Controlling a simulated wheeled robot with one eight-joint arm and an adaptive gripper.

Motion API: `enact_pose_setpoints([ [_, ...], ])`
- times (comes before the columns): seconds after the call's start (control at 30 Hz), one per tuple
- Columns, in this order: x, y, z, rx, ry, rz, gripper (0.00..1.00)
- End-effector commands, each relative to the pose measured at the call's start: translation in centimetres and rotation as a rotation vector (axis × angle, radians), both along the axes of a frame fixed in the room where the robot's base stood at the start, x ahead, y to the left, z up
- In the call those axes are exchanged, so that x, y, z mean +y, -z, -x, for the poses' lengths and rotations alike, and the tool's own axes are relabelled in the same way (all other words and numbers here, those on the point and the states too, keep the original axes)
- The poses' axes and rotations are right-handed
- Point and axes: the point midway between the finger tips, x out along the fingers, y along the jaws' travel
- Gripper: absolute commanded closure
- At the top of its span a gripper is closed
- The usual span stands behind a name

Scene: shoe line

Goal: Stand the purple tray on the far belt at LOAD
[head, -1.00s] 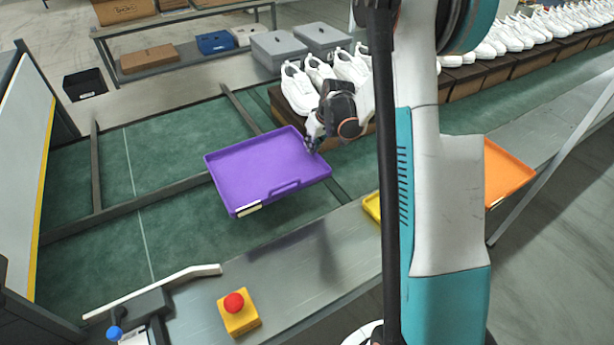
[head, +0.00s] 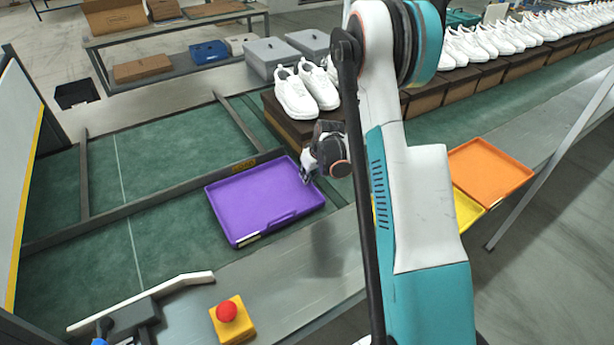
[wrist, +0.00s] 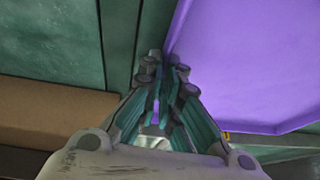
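The purple tray (head: 262,200) lies level, open side up, over the green belt lane on the near side of the dark dividing rail (head: 150,199). Whether it rests on the belt or hangs just above it I cannot tell. My gripper (head: 306,176) is at the tray's right rim. In the wrist view my gripper's fingers (wrist: 166,72) are close together at the edge of the purple tray (wrist: 250,62), with a purple strip between them. The far green lane (head: 170,137) lies beyond the rail. A small yellow label (head: 243,164) on the rail is too small to read.
White shoes (head: 296,92) stand on brown boxes (head: 292,122) beyond my gripper. Orange (head: 490,172) and yellow (head: 466,210) trays lie to the right. A red button on a yellow box (head: 228,318) sits on the metal ledge in front. The far lane's left part is clear.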

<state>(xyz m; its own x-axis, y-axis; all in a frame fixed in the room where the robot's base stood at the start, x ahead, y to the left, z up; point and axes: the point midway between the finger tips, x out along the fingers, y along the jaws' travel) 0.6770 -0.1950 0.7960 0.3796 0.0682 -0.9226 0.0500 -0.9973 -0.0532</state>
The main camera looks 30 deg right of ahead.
Motion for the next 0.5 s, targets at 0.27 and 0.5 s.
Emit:
enact_pose_setpoints([
  [0.27, 0.01, 0.1, 0.0, 0.0, 0.0, 0.0, 0.8],
  [0.5, 0.0, 0.08, 0.0, 0.0, 0.0, 0.0, 0.75],
])
